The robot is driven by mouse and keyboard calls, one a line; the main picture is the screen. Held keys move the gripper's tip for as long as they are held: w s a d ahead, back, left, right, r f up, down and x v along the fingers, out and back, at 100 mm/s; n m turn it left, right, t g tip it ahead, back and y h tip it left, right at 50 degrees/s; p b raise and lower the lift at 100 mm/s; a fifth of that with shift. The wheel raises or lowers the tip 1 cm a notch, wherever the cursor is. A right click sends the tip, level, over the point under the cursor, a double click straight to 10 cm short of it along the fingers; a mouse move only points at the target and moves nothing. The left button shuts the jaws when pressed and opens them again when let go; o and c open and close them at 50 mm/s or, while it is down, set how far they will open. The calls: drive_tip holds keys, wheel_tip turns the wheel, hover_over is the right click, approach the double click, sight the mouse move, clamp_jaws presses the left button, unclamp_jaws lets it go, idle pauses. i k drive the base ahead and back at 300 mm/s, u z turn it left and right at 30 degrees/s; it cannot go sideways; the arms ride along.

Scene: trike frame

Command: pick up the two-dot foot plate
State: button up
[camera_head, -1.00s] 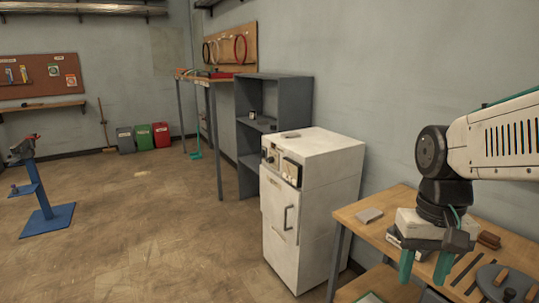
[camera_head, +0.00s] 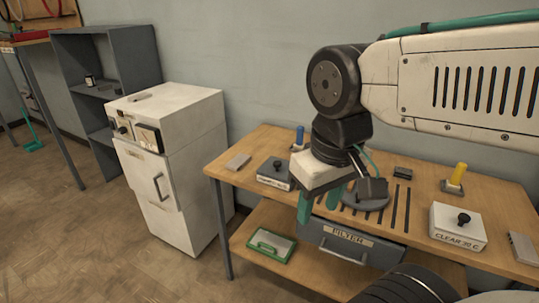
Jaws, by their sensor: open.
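My gripper (camera_head: 319,202) is open, with its teal fingers pointing down over the front edge of the wooden workbench (camera_head: 225,179). Nothing shows between the fingers. I cannot make out a plate with two dots. Another flat grey piece (camera_head: 524,247) lies at the right end, partly cut off by the picture edge. Any dots on either are too small to tell.
The bench also bears a knobbed grey block (camera_head: 273,173), a blue-topped piece (camera_head: 299,138), a dark disc (camera_head: 365,198), a yellow cylinder (camera_head: 458,174) and a white box (camera_head: 457,226). A drawer (camera_head: 347,245) hangs below. A green-rimmed tray (camera_head: 271,245) lies on the lower shelf. A white cabinet (camera_head: 170,170) stands left.

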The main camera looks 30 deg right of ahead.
sight(238, 161)
drive_tip(key=z, duration=0.1)
drive_tip(key=k, duration=0.25)
drive_tip(key=u, duration=1.05)
drive_tip(key=k, duration=1.1)
drive_tip(key=u, duration=0.8)
drive_tip(key=i, duration=1.3)
drive_tip(key=z, duration=0.25)
drive_tip(key=i, duration=2)
drive_tip(key=z, duration=0.55)
drive_tip(key=i, duration=1.55)
drive_tip(key=z, duration=1.6)
drive_tip(key=i, duration=1)
drive_tip(key=z, duration=1.2)
drive_tip(key=i, duration=0.4)
drive_tip(key=z, duration=0.25)
